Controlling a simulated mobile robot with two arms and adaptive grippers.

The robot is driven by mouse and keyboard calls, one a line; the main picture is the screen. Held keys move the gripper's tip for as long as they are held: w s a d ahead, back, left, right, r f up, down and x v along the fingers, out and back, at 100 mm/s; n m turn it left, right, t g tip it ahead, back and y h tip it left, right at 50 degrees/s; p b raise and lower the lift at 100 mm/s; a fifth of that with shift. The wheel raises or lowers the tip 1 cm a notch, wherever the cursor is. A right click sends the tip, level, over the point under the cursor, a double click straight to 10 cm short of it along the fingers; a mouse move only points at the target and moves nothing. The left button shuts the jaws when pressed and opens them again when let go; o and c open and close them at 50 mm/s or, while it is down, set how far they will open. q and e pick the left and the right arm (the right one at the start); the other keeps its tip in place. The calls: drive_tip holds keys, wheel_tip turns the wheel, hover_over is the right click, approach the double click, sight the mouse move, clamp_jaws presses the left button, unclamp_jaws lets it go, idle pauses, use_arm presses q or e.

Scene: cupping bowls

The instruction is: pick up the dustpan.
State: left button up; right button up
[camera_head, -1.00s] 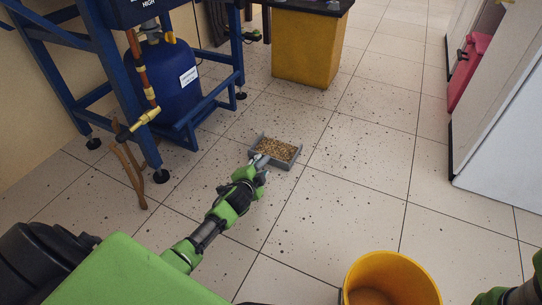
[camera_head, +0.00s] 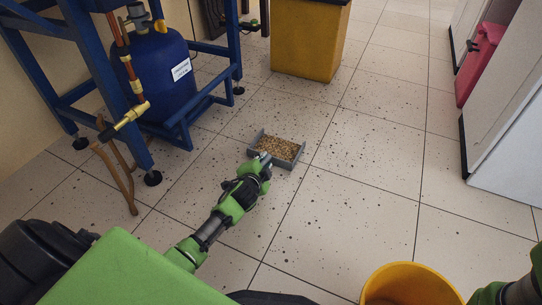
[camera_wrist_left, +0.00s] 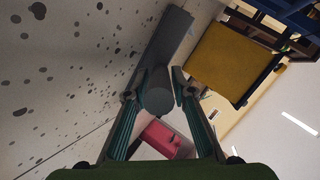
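The grey dustpan (camera_head: 300,158) lies on the tiled floor near the middle of the head view, with brown granules (camera_head: 277,148) in it. My left gripper (camera_head: 262,160) reaches its near-left side, at the handle. In the left wrist view the round grey handle (camera_wrist_left: 157,95) stands between the two fingers, with its end towards the camera. The finger pads lie against both sides of the handle, with no clear gap. The pan's grey wall (camera_wrist_left: 172,38) runs beyond it. Only part of my right arm shows at the lower right; its gripper is out of view.
A yellow bucket (camera_head: 410,272) stands at the bottom right. A blue frame (camera_head: 140,150) with a blue tank (camera_head: 165,85) is at the left. A yellow cabinet (camera_head: 308,45) stands behind, and a red bin (camera_head: 482,60) at the right. Dark specks cover the open floor.

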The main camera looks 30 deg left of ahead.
use_arm(q)
clamp_jaws()
